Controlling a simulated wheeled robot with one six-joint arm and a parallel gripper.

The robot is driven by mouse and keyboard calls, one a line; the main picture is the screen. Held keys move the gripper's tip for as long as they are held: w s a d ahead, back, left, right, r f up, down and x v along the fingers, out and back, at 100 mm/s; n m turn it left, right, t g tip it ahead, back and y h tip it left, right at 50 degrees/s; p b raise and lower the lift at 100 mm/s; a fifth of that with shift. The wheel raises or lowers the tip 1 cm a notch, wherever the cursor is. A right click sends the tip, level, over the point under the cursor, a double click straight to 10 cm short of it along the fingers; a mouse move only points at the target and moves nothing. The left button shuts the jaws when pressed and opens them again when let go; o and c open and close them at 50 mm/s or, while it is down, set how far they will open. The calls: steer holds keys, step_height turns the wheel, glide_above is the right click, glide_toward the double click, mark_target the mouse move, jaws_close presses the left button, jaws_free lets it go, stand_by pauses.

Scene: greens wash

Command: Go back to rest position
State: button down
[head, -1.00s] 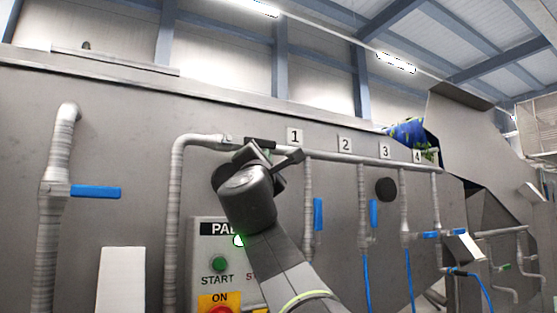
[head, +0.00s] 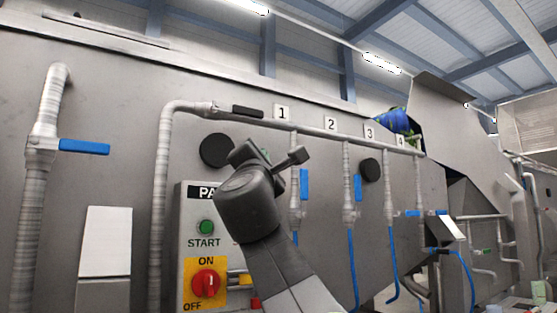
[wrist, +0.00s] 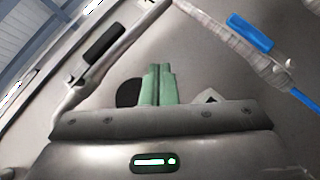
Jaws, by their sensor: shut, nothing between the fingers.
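My gripper (head: 294,157) is raised in the middle of the head view, in front of the grey machine wall and below the overhead pipe. In the wrist view its two green fingers (wrist: 158,84) are together with nothing between them. It appears apart from the pipe and the valves. My arm hides part of the control panel (head: 190,235), whose green START button (head: 206,227) and red ON/OFF knob (head: 205,283) show at its left.
Another blue lever (head: 84,147) is at the left. A blue container (head: 391,120) with greens sits at the back right.

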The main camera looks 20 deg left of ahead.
steer(key=shift+s+d+f+b, duration=0.3)
steer(key=shift+s+d+f, duration=0.15)
steer(key=shift+f, duration=0.2)
steer(key=shift+s+d+f+b, duration=0.35)
steer(key=shift+d+f, duration=0.15)
steer(key=shift+f, duration=0.15)
steer(key=w+a+r+p, duration=0.2)
steer(key=r+p, duration=0.3)
steer(key=w+a+r+p, duration=0.2)
steer(key=a+r+p, duration=0.1)
steer(key=r+p, duration=0.2)
steer(key=shift+w+a+r, duration=0.15)
steer(key=shift+w+r, duration=0.2)
steer(key=shift+r, duration=0.25)
steer(key=shift+f, duration=0.15)
